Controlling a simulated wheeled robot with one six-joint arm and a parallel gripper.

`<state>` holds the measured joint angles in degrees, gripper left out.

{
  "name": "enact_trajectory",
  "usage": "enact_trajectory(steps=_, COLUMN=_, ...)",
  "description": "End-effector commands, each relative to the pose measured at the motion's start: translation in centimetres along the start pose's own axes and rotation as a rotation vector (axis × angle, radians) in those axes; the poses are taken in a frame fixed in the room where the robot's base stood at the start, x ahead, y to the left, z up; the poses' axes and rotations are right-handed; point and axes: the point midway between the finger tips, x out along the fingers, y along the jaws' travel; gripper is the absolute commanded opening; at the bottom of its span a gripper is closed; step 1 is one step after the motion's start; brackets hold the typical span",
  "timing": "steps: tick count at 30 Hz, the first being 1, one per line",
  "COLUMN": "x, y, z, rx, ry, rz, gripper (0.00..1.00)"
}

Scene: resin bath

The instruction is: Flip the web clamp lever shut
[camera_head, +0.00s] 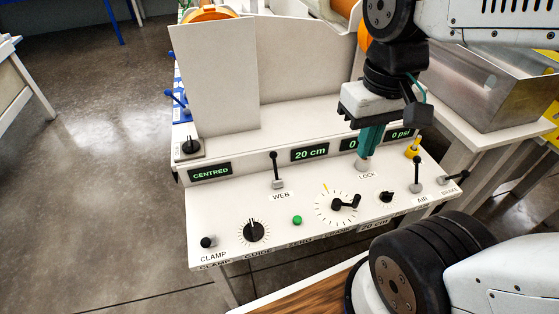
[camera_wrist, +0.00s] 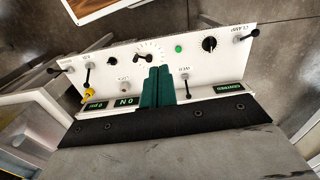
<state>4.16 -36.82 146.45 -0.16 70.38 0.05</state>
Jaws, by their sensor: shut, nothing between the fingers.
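The white control panel (camera_head: 310,240) has a small lever with a black knob, the clamp lever (camera_head: 207,241), above the CLAMP label at its near left corner. Its knob points left, outward from the panel. The same lever shows at upper right in the wrist view (camera_wrist: 249,35). A second lever, the web lever (camera_head: 275,168), stands above the WEB label with its black knob up; it also shows in the wrist view (camera_wrist: 186,86). My gripper (camera_head: 364,160) has teal fingers, shut and empty, above the panel near the LOCK label, right of both levers. It is apart from both levers.
Panel dials (camera_head: 253,231), a green button (camera_head: 297,220), an air lever (camera_head: 416,172) and a yellow knob (camera_head: 413,147) surround the area. A white upright plate (camera_head: 217,80) rises behind the panel's left part. A metal tank (camera_head: 495,85) stands at right. Floor at left is clear.

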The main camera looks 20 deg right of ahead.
Motion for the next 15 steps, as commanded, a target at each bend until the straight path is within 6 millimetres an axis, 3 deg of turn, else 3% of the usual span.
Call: enact_trajectory(steps=15, x=7.5, y=-0.1, z=-5.0, rx=0.256, ry=-0.394, rz=-0.269, gripper=0.0)
